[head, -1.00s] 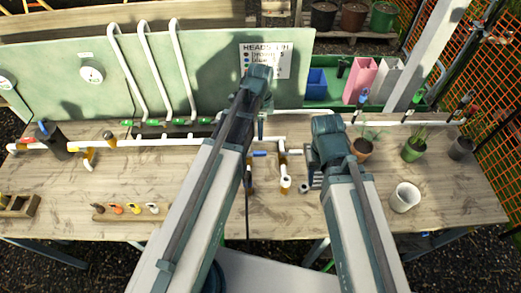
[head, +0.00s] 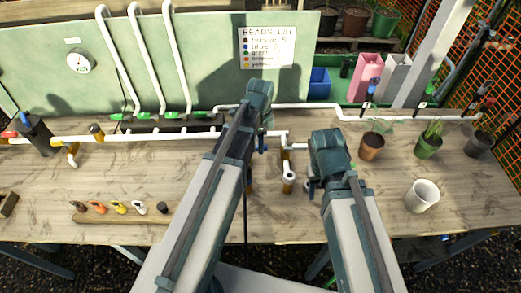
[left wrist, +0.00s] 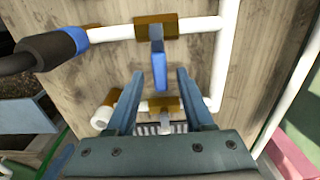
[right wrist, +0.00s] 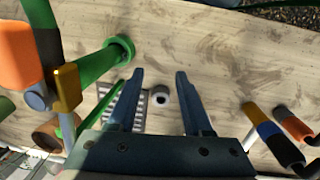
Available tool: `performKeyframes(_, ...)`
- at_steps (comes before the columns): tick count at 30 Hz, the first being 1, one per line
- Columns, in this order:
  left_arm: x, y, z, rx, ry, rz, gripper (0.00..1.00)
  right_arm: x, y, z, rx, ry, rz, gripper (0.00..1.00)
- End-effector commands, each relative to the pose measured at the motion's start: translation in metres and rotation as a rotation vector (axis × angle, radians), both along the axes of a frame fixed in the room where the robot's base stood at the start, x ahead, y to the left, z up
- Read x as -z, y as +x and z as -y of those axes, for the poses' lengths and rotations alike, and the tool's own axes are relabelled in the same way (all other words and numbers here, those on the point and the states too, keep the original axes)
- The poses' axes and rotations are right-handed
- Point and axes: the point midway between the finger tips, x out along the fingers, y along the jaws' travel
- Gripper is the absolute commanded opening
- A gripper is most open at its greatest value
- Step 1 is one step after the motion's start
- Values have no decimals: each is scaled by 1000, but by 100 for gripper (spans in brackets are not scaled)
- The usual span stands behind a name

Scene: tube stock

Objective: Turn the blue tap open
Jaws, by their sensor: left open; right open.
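The blue tap has a flat blue lever (left wrist: 158,66) on a brass body (left wrist: 156,27), set in a white pipe (left wrist: 195,27). In the left wrist view the lever points down from the body, its lower part between my left gripper's fingertips (left wrist: 160,76). The left gripper is open, a finger on each side; I cannot tell whether either touches the lever. In the head view the left gripper (head: 262,125) hangs over the white piping and largely hides the tap. My right gripper (right wrist: 160,74) is open and empty above the bench, to the right in the head view.
A second brass valve (left wrist: 165,104) sits on a parallel pipe, partly behind my left fingers. A drain grate (right wrist: 127,105) and white round fitting (right wrist: 159,95) lie below my right gripper. Plant pots (head: 372,146) and a white cup (head: 422,196) stand at right.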

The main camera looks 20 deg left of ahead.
Motion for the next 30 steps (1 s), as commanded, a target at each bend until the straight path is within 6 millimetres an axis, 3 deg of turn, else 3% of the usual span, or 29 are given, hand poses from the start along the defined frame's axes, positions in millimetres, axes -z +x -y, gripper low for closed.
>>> performKeyframes(3,10,0,0,0,0,0,52,9,0,0,1,0,0,50)
performKeyframes(11,8,0,0,0,0,0,52,9,0,0,1,0,0,50)
performKeyframes(20,9,0,0,0,0,0,2,9,0,0,1,0,0,50)
performKeyframes(30,9,0,0,0,0,0,0,9,0,0,1,0,0,50)
